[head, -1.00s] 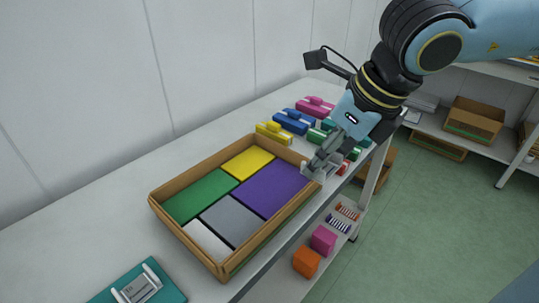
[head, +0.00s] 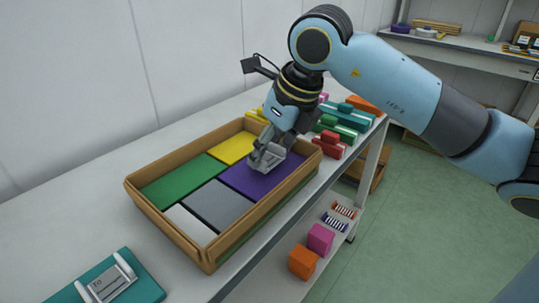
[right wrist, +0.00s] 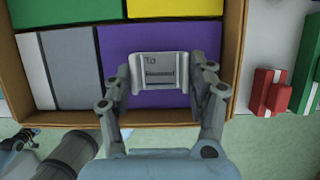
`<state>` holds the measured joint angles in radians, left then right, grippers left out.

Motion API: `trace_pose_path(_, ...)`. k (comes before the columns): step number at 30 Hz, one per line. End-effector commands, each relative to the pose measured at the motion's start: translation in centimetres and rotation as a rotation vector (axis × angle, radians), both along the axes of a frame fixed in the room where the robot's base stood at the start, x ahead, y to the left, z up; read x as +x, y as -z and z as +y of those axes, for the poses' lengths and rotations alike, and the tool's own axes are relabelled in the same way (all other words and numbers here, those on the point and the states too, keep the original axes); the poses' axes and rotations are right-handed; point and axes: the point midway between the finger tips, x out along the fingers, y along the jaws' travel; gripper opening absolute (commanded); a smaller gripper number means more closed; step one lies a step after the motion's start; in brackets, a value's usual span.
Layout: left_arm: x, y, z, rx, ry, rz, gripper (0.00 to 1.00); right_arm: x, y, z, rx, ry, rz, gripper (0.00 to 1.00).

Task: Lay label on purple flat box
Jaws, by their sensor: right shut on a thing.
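The purple flat box (head: 285,178) lies in the wooden crate (head: 175,230) at its right end; it also shows in the right wrist view (right wrist: 120,44). My right gripper (head: 267,162) is over it, pointing down. In the right wrist view its fingers (right wrist: 162,88) are shut on the sides of a pale label (right wrist: 160,70) with dark printed text. The label is in front of the purple box; I cannot tell whether it touches it. My left gripper is not in view.
Green (head: 183,182), yellow (head: 232,148), grey (head: 218,205) and white (head: 190,225) flat boxes fill the rest of the crate. A teal holder (head: 140,283) with another label (head: 112,284) lies at the front left. Coloured boxes, one red (head: 328,146), stand behind the crate.

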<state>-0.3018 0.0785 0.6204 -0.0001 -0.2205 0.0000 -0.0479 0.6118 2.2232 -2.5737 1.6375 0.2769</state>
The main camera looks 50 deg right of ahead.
Motion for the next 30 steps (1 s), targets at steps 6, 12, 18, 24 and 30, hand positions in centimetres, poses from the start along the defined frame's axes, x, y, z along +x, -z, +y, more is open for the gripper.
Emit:
trace_pose_path(6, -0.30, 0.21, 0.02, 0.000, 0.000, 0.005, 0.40, 0.01, 1.46, -0.01, -0.001, 0.000, -0.001, 0.45)
trace_pose_path(12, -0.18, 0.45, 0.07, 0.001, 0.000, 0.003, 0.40, 0.01, 1.70, -0.01, 0.000, 0.000, -0.001, 0.45)
trace_pose_path(18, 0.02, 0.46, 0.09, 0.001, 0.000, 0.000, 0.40, 0.01, 1.70, -0.01, 0.000, 0.000, -0.002, 0.77)
trace_pose_path(24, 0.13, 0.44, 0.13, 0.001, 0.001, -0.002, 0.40, 0.00, 1.69, -0.01, 0.000, 0.000, -0.002, 0.80)
trace_pose_path(30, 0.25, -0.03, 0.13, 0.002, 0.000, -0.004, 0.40, -0.04, 1.06, -0.05, -0.001, -0.001, -0.003, 0.80)
